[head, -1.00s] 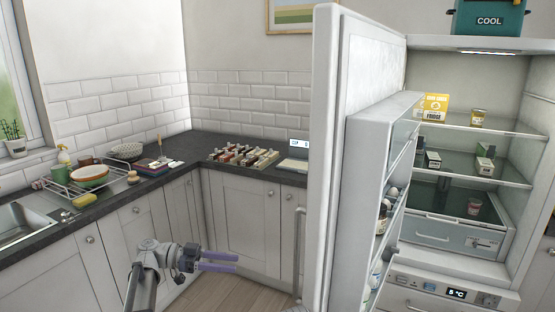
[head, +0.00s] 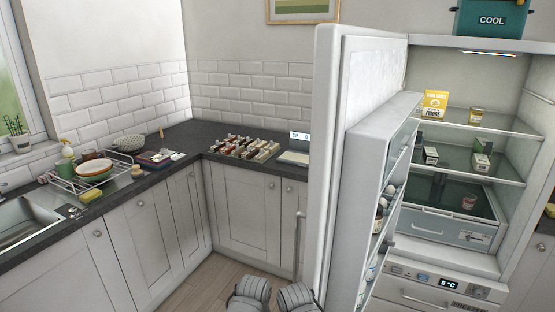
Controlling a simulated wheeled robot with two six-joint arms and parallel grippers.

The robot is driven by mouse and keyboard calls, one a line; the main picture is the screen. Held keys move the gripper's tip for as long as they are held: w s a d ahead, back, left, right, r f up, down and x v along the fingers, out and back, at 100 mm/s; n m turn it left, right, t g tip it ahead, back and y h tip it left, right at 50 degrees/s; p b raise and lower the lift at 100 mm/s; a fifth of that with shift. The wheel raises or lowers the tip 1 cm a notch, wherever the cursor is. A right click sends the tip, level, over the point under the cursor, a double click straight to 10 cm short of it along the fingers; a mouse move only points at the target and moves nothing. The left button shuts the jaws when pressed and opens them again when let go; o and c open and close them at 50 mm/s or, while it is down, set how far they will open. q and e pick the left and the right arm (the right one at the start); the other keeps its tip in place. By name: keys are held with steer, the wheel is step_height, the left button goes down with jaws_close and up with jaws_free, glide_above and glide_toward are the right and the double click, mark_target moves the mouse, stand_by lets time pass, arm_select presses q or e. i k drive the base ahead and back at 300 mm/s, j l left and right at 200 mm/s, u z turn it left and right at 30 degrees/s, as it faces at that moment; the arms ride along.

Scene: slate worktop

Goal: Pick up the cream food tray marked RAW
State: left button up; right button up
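I cannot make out a cream food tray marked RAW in the head view; no RAW lettering is readable. The fridge (head: 470,150) stands open at the right, and its shelves show small packages but no tray that I can identify. Neither gripper's fingers are in view. Two grey rounded parts of my own body show at the bottom edge, in front of the cabinets.
The open fridge door (head: 328,160) stands upright in the middle right, with bottles and eggs in its racks. A rack of several small items (head: 242,148) sits on the dark worktop (head: 185,140). A dish rack (head: 75,185) stands beside the sink (head: 25,222).

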mark_target(480, 163)
steer(key=z, duration=0.3)
steer(key=j+z, duration=0.35)
steer(key=i+j+z, duration=0.1)
steer(key=z, duration=0.3)
steer(key=j+z, duration=0.45)
steer(key=j, duration=0.3)
steer(key=k+j, duration=0.15)
steer(key=j, duration=0.25)
steer(key=k+j+z, duration=0.15)
steer(key=j, duration=0.6)
steer(key=k+j+z, duration=0.15)
steer(key=j, duration=0.2)
steer(key=k+j, duration=0.1)
steer(key=j, duration=0.3)
steer(key=i+l, duration=0.1)
steer(key=l, duration=0.4)
steer(key=i+l, duration=0.1)
steer(key=l, duration=0.35)
steer(key=i+l, duration=0.2)
steer(key=l, duration=0.15)
steer(key=i+l+u, duration=0.15)
steer(key=l, duration=0.2)
steer(key=i+l, duration=0.2)
steer(key=l, duration=0.2)
steer(key=i+l+u, duration=0.15)
steer(key=l, duration=0.2)
steer(key=i+l, duration=0.2)
steer(key=l, duration=0.2)
steer(key=i+l+u, duration=0.15)
steer(key=l, duration=0.25)
